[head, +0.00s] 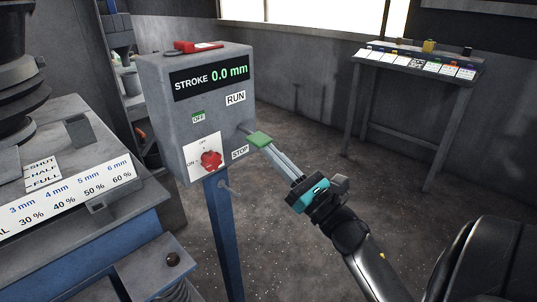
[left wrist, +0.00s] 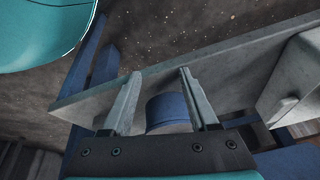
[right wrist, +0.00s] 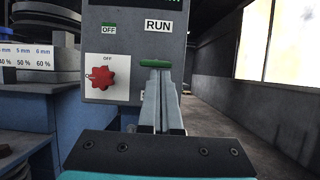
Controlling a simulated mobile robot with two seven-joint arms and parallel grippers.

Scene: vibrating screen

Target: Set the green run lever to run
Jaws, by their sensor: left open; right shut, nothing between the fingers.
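The green run lever (head: 259,139) sticks out from the right side of the grey control box (head: 208,130). Its green grip lies between the RUN label (head: 235,98) and the STOP label (head: 240,152), nearer STOP. My right gripper (head: 271,148) is shut with nothing between its fingers, its tips at the green grip; I cannot tell if they touch. In the right wrist view the green grip (right wrist: 154,64) sits just beyond the closed fingertips (right wrist: 158,78). My left gripper (left wrist: 158,75) is open and empty in its wrist view, and outside the head view.
The box carries a red knob (head: 210,159) and a STROKE 0.0 mm display (head: 209,78) on a blue post (head: 223,235). A machine with a percent scale (head: 75,205) stands left. A table with cards (head: 420,62) stands back right. The floor between is clear.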

